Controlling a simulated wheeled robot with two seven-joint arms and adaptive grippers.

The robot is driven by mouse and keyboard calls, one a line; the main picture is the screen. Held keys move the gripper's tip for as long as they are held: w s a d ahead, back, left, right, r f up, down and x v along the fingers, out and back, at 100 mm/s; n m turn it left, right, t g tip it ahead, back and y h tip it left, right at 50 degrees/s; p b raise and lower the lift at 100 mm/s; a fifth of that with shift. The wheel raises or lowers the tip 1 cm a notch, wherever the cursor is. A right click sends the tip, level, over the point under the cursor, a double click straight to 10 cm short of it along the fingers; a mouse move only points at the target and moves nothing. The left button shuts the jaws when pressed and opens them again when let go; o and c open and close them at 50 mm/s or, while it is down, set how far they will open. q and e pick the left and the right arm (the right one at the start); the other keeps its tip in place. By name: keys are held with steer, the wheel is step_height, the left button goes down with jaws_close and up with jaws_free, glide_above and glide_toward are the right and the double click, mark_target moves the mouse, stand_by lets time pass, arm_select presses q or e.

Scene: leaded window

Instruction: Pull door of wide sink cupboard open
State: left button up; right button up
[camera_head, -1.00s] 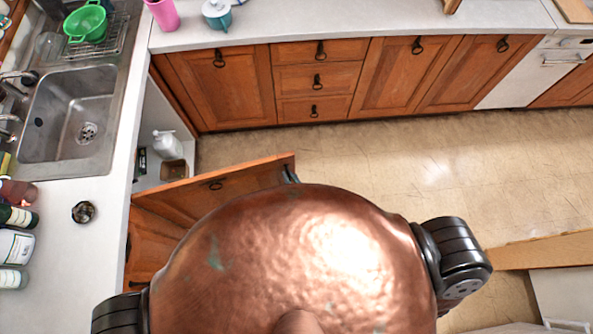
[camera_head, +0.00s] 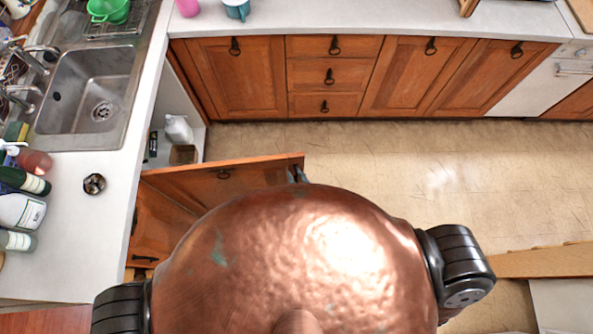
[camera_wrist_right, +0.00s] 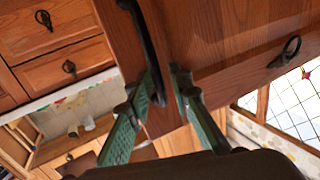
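The wooden door (camera_head: 195,185) of the sink cupboard stands wide open, jutting from the counter's side over the floor. A dark ring handle (camera_head: 223,174) hangs on its face; what looks like the same ring shows in the wrist view (camera_wrist_right: 285,52). The open cupboard inside (camera_head: 172,105) shows beyond the door. My right gripper (camera_head: 302,174) is at the door's free edge, mostly hidden by my copper body. In the wrist view its two green fingers (camera_wrist_right: 167,78) are apart, with the door's wood and a black bar (camera_wrist_right: 147,45) close between them. My left gripper is out of view.
A white bottle (camera_head: 178,129) and a brown box (camera_head: 183,154) stand in the cupboard. The sink (camera_head: 85,90) and several bottles are on the left counter. Drawers (camera_head: 330,75) line the far wall. Tiled floor (camera_head: 400,160) right of the door is clear.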

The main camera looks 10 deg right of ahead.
mark_target(292, 158)
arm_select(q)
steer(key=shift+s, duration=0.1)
arm_select(e)
steer(key=shift+o, duration=0.3)
steer(key=shift+d, duration=0.1)
step_height(292, 158, up, 10)
stand_by(0.3)
steer(key=shift+s, duration=0.1)
stand_by(0.5)
